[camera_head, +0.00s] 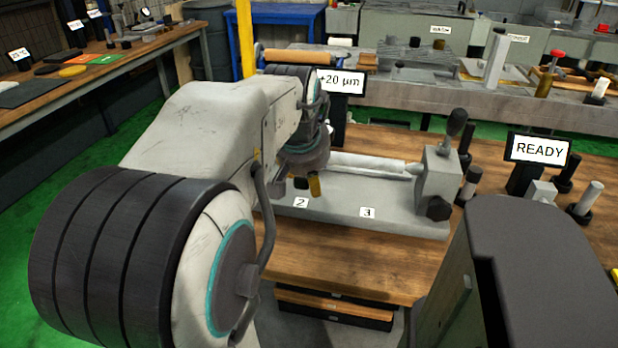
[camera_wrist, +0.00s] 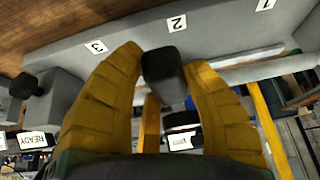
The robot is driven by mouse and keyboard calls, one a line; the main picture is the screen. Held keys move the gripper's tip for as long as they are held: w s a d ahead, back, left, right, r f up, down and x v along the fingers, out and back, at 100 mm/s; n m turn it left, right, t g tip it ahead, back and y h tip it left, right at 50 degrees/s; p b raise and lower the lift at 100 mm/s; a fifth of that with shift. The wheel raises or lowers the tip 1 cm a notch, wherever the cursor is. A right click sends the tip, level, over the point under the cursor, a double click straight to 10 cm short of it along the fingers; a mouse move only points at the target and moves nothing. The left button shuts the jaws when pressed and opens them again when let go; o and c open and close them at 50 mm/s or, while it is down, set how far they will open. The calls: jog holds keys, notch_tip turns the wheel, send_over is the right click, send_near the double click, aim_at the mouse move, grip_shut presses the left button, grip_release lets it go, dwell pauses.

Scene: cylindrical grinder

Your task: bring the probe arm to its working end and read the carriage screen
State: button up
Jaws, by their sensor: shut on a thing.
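My gripper (camera_head: 314,185) hangs over the grey bench machine (camera_head: 390,216), near label 2; my arm hides much of it. In the wrist view, my gripper's yellow fingers (camera_wrist: 165,60) are shut on a black block-like knob (camera_wrist: 164,76), close to label 2 (camera_wrist: 177,23). I cannot tell how the knob joins the probe arm, which does not show clearly. A screen (camera_head: 343,82) behind my arm reads "20 µm", its leading sign partly covered. A second screen (camera_head: 537,149) at the right reads "READY".
A pale horizontal bar (camera_head: 368,165) runs to the grey end block (camera_head: 440,178), which has a black-knobbed lever (camera_head: 455,123). Label 3 (camera_head: 367,212) is on the base's front. Small posts (camera_head: 587,200) stand at the right. The wooden table (camera_head: 330,260) is bare in front.

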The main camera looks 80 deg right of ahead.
jog(key=shift+a+f, duration=0.1)
jog(key=shift+f, duration=0.2)
jog(key=o, duration=0.8)
jog(key=shift+c, duration=0.2)
jog(key=o, duration=0.5)
jog(key=shift+r, duration=0.1)
jog(key=shift+o, duration=0.2)
jog(key=shift+r, duration=0.1)
jog(key=v, duration=1.1)
jog(key=shift+r, duration=0.35)
jog(key=shift+a, duration=0.15)
